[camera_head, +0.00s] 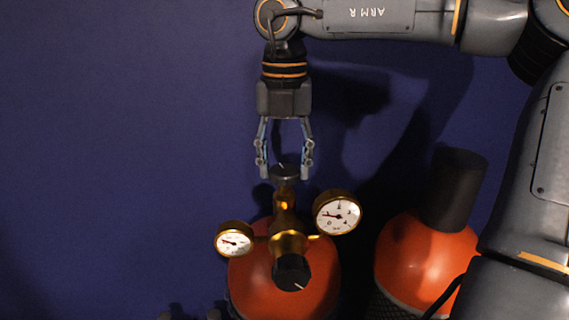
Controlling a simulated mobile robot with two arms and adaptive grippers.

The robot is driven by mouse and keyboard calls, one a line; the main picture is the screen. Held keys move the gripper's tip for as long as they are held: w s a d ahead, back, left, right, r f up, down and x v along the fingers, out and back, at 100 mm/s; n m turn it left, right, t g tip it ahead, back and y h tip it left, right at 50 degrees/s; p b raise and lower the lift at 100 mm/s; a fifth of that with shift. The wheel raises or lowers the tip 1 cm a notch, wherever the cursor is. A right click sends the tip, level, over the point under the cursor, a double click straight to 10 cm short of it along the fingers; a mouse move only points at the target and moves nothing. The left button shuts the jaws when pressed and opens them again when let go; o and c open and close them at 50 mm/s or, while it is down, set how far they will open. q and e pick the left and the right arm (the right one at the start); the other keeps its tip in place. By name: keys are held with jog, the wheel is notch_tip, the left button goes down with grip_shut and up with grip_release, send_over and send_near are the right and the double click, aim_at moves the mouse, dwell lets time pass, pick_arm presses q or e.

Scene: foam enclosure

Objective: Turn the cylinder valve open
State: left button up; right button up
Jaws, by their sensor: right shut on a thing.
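The cylinder valve's dark round knob (285,173) sits on top of a brass stem above an orange cylinder (250,285). My right gripper (285,172) points down from above and is shut on this knob, with one finger on each side. Below the knob is a brass regulator (287,243) with a black front knob (292,272). A round gauge (234,240) is at its left and a larger gauge (337,213) at its right. My left gripper is not clearly in view; only dark tips show at the bottom edge.
A second orange cylinder (420,260) with a dark cap (455,188) stands to the right. A plain dark blue surface (130,150) lies behind and to the left, with free room there. My arm links take up the top and right side.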

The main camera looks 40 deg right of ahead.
jog(key=n, duration=0.4)
jog(key=shift+n, duration=0.3)
jog(key=n, duration=0.4)
jog(key=shift+n, duration=0.3)
jog(key=n, duration=0.4)
jog(key=shift+n, duration=0.3)
jog(key=shift+n+p, duration=0.5)
jog(key=shift+n, duration=1.6)
jog(key=o, duration=1.1)
jog(key=shift+o, duration=0.2)
